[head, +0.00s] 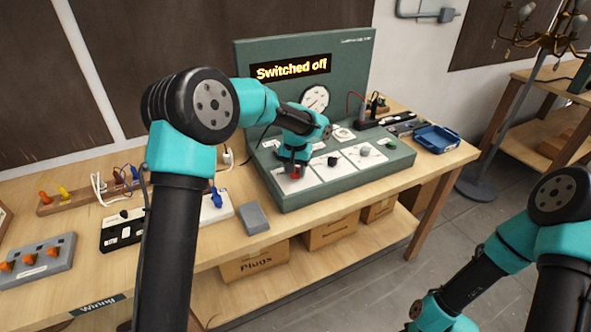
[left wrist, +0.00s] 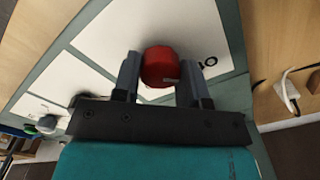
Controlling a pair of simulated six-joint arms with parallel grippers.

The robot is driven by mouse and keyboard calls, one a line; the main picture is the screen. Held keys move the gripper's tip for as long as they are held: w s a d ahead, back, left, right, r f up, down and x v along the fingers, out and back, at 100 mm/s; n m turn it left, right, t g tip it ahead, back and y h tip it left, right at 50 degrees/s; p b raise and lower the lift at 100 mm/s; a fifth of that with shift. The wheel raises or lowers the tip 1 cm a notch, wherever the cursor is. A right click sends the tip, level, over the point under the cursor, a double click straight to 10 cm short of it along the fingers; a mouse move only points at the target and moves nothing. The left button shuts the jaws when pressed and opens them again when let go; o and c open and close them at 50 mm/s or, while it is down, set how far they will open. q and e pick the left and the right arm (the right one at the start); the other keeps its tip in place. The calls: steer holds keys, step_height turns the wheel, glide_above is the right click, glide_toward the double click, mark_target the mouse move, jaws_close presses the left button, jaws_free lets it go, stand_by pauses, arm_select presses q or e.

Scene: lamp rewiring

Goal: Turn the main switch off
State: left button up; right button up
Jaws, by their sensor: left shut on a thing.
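The main switch is a red knob (left wrist: 160,66) on a white plate of the green test bench. In the left wrist view it sits between the two fingers of my left gripper (left wrist: 160,75), which is shut on it. In the head view the red knob (head: 297,171) shows at the bench's left plate, partly hidden by my left gripper (head: 293,168). The bench display (head: 290,68) reads "Switched off" in yellow letters. My right arm is at the lower right of the head view, and its gripper is not clearly visible.
A black knob (head: 332,160) and a grey knob (head: 365,149) stand on the plates to the right. A grey block (head: 254,217) lies left of the bench. A blue tray (head: 437,138) is at the right end. Wiring parts cover the table's left side.

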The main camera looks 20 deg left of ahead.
arm_select(q)
steer(key=o, duration=0.9)
steer(key=shift+r, duration=0.15)
step_height(320, 180, up, 17)
steer(key=shift+r, duration=0.1)
stand_by(0.4)
step_height(320, 180, down, 16)
stand_by(0.9)
steer(key=shift+r, duration=0.15)
